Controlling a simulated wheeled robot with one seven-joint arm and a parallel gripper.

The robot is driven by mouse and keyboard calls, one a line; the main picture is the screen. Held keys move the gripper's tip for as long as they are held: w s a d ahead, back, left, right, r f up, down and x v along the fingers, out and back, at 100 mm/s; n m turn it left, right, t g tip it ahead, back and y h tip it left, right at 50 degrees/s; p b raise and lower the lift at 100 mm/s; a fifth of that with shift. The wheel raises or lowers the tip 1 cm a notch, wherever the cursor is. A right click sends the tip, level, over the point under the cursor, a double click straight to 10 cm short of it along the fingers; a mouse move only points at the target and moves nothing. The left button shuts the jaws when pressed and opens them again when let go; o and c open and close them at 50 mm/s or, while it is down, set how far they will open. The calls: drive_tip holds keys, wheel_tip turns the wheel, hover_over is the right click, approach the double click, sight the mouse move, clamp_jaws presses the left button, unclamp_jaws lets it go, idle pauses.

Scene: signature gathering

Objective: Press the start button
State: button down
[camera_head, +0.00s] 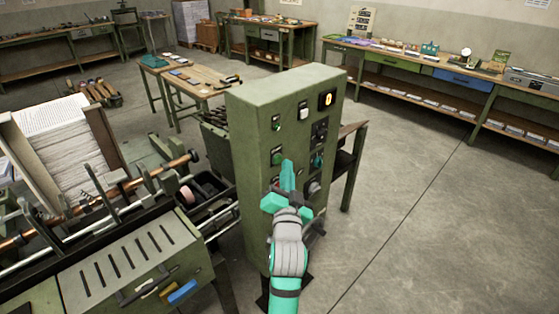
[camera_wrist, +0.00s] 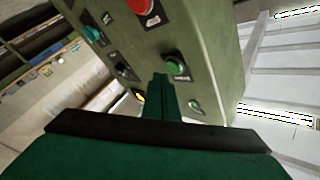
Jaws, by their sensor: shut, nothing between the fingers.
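A tall green control cabinet (camera_head: 262,192) stands in the middle of the head view, with several buttons and switches on its front. A green button (camera_head: 277,158) sits low on the left of that panel; it also shows in the wrist view (camera_wrist: 177,66). A smaller green button (camera_head: 276,122) sits above it and also shows in the wrist view (camera_wrist: 196,106). I cannot read which is labelled start. My gripper (camera_head: 287,168) is shut and empty in front of the panel. In the wrist view its fingertips (camera_wrist: 162,77) are just left of the larger green button; contact cannot be told.
The panel also carries a lit yellow indicator (camera_head: 327,99), a black switch (camera_head: 319,132), a teal knob (camera_wrist: 95,35) and a red button (camera_wrist: 140,5). A green machine with paper (camera_head: 62,125) adjoins the cabinet's left. Clear floor (camera_head: 420,220) lies right.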

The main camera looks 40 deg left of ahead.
drive_tip(key=shift+a, duration=0.15)
drive_tip(key=shift+a, duration=0.25)
drive_tip(key=shift+w+a, duration=0.1)
drive_tip(key=shift+a, duration=0.1)
idle(0.5)
drive_tip(key=shift+a, duration=0.3)
drive_tip(key=shift+d, duration=0.2)
idle(0.3)
drive_tip(key=d, duration=0.6)
drive_tip(key=shift+s+d, duration=0.2)
drive_tip(key=shift+d, duration=0.1)
idle(0.6)
idle(0.7)
